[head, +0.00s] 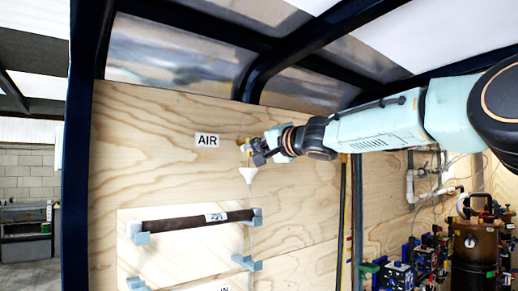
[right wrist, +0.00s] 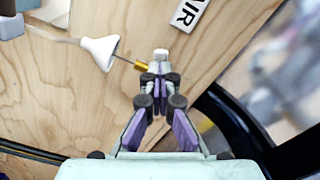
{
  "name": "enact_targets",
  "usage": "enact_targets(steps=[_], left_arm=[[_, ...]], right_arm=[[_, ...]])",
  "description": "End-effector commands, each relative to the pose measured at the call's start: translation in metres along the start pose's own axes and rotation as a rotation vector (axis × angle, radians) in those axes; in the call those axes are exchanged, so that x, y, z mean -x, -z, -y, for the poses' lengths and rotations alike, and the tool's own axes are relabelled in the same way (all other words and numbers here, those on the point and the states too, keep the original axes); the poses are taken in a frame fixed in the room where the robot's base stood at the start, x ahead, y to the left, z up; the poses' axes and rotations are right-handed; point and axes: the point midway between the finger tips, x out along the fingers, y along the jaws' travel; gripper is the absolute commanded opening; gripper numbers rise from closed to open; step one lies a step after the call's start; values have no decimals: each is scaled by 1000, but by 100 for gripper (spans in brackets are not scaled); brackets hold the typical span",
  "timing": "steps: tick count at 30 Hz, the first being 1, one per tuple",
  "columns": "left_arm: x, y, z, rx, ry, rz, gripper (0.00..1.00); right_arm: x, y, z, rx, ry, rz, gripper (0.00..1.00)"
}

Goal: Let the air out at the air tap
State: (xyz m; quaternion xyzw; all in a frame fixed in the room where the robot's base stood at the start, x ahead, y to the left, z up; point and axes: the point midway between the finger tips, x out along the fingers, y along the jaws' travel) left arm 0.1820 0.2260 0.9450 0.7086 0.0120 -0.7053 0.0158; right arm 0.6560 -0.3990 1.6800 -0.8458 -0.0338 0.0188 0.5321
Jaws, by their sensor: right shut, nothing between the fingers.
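The air tap shows in the right wrist view as a brass spout (right wrist: 141,64) with a small pale part at its end, just beyond my fingertips. The spout points toward a white funnel (right wrist: 100,50), which also hangs below the tap in the head view (head: 248,174). My right gripper (head: 257,151) is at the tap, below the AIR label (head: 207,140). In the right wrist view my right gripper (right wrist: 160,80) is shut and empty, its tips at or very near the pale part. I cannot tell whether they touch. The tap's handle position is unclear. My left gripper is out of view.
The tap sits on a plywood wall (head: 150,100). Below it, a dark tube (head: 190,223) lies across blue-grey brackets, and a thin clear hose runs down from the funnel. At the right stand a brown tank (head: 474,250) and several small devices. Dark frame bars run overhead.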

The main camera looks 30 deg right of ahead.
Motion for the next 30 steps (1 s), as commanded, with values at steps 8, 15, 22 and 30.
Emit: enact_targets(steps=[8, 15, 22, 30], left_arm=[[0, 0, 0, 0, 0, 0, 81], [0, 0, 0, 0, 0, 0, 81], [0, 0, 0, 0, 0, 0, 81], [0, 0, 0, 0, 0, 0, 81]], right_arm=[[-1, -2, 8, -225, 0, 5, 0], [-1, 0, 14, -366, 2, 4, 0], [0, 1, 16, -439, 4, 3, 0], [0, 2, 17, -463, 6, 2, 0]])
